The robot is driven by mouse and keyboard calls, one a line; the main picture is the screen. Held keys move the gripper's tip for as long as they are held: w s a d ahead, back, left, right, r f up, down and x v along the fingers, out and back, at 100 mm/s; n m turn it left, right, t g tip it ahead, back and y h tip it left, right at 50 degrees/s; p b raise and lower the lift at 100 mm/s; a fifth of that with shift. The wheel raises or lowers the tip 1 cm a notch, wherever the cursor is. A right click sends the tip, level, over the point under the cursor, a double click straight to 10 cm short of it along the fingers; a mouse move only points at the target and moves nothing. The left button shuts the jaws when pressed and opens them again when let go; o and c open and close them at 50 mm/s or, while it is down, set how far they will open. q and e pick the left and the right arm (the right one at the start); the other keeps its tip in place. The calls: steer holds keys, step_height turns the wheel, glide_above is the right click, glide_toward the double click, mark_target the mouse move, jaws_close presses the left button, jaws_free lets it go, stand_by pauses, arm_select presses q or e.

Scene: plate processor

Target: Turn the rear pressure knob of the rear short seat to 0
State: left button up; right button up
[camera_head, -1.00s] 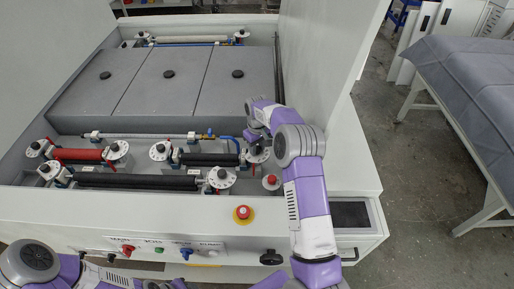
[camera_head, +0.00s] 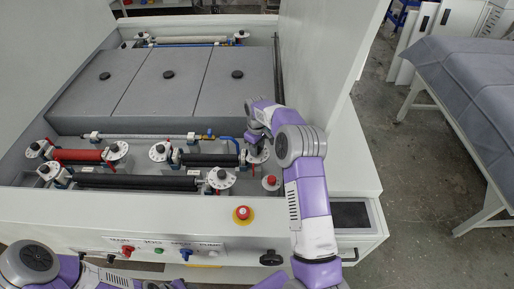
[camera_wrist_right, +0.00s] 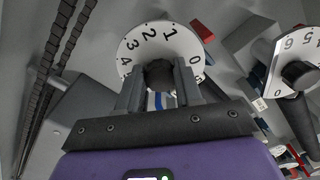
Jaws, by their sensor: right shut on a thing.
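The rear short seat (camera_head: 208,160) is a short black roller with a white dial at each end, at the front right of the machine bed. My right gripper (camera_head: 256,141) reaches down over the dial at its right end. In the right wrist view the gripper (camera_wrist_right: 160,90) is shut on the dark knob (camera_wrist_right: 160,72), one finger on each side. The white numbered dial (camera_wrist_right: 141,46) behind it shows 0 at the right, then 1, 2, 3 and 4 toward the left. I cannot make out a pointer mark. My left arm shows at the lower left; its fingers are out of sight.
Another numbered dial (camera_wrist_right: 299,62) stands at the right in the wrist view. A longer black roller (camera_head: 135,182) and a red roller (camera_head: 78,155) lie nearby. A red emergency button (camera_head: 242,213) is on the front ledge. A tall white panel (camera_head: 318,70) rises beside my right arm.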

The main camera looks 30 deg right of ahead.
steer(key=o, duration=1)
steer(key=shift+o, duration=0.2)
steer(key=shift+r, duration=0.15)
step_height(320, 180, up, 7)
steer(key=shift+r, duration=0.2)
